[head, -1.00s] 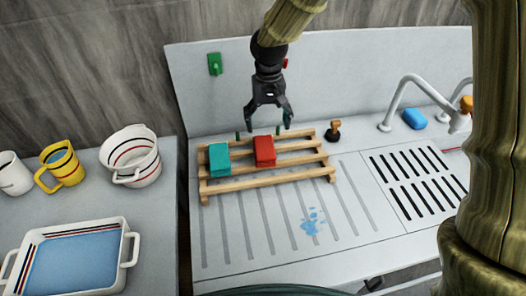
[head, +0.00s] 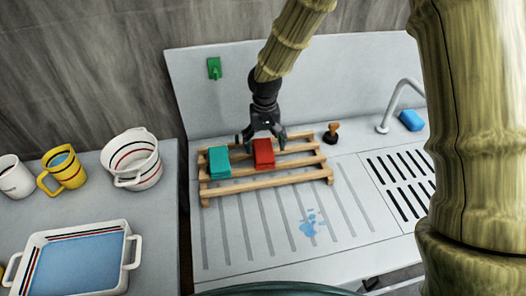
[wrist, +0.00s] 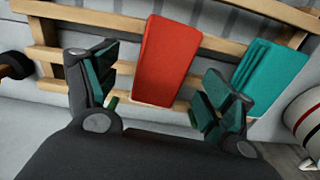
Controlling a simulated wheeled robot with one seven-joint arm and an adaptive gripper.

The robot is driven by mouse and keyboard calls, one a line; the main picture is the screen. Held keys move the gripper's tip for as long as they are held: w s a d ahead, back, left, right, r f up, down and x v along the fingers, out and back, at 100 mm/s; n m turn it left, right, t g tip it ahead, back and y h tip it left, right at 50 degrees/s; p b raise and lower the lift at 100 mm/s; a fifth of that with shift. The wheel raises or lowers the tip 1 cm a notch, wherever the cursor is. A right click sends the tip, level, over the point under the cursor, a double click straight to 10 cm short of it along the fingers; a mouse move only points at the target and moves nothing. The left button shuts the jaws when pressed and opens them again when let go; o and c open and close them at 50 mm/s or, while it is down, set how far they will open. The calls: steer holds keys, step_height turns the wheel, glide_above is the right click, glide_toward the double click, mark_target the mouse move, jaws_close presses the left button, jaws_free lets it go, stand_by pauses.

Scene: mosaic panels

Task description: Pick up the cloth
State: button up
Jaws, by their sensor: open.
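My gripper (head: 265,141) is open and empty, just above the back end of the red block. In the wrist view the red block (wrist: 167,58) shows between the spread fingers of my gripper (wrist: 160,66), with the teal piece (wrist: 268,75) to the right. I cannot see contact with either.
A wooden-handled stamp-like thing (head: 331,134) stands just right of the rack. A faucet (head: 392,104) and blue sponge (head: 411,120) are further right. Blue spill marks (head: 311,222) are on the drainboard in front. Mugs, a bowl and a tray (head: 128,232) stand on the left counter.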

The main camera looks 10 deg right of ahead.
mark_target(263, 149)
steer(key=shift+w+a+f+p, duration=0.15)
steer(key=shift+f+p, duration=0.45)
steer(key=shift+f, duration=1.15)
steer(key=c, duration=1)
